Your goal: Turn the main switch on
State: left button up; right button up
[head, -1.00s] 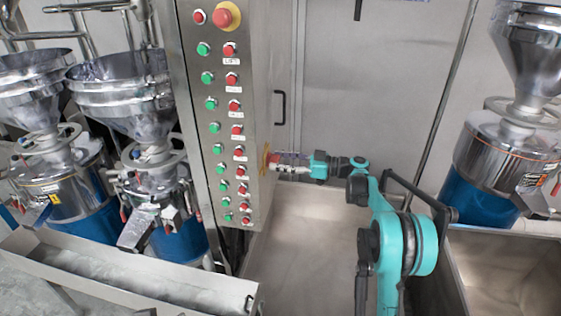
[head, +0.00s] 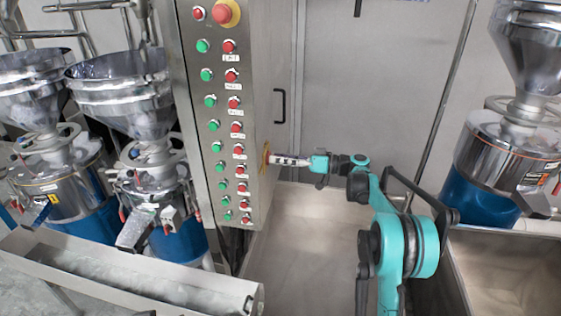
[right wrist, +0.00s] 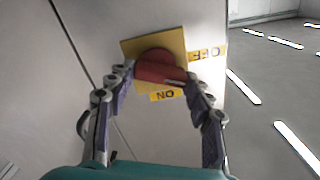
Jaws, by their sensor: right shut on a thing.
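The main switch is a red rotary knob (right wrist: 156,66) on a yellow square plate (right wrist: 131,48). The plate sits on the side face of the steel control cabinet (head: 258,50). In the head view the plate (head: 265,160) is seen almost edge-on and the knob is mostly hidden. My right gripper (right wrist: 160,80) is shut on the knob, with one finger on each side of it; the knob lies tilted across the plate. In the head view the right gripper (head: 272,159) reaches the cabinet side from the right. My left gripper is not in view.
Green and red buttons (head: 233,103) and a large red emergency button (head: 224,13) cover the cabinet front. Grinders with steel hoppers (head: 120,85) stand left, another (head: 505,150) right. A steel trough (head: 130,275) lies front left. A black door handle (head: 280,106) is behind the gripper.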

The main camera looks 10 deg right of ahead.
jog(key=m, duration=0.4)
jog(key=m+b, duration=0.1)
jog(key=m, duration=0.7)
jog(key=shift+w+d+m, duration=0.15)
jog(key=shift+w+m, duration=0.15)
jog(key=shift+m, duration=0.1)
dwell(0.3)
jog(key=o, duration=1.1)
jog(key=shift+b, duration=0.3)
jog(key=shift+o, duration=0.2)
jog(key=v, duration=1.2)
jog(key=shift+f, duration=0.15)
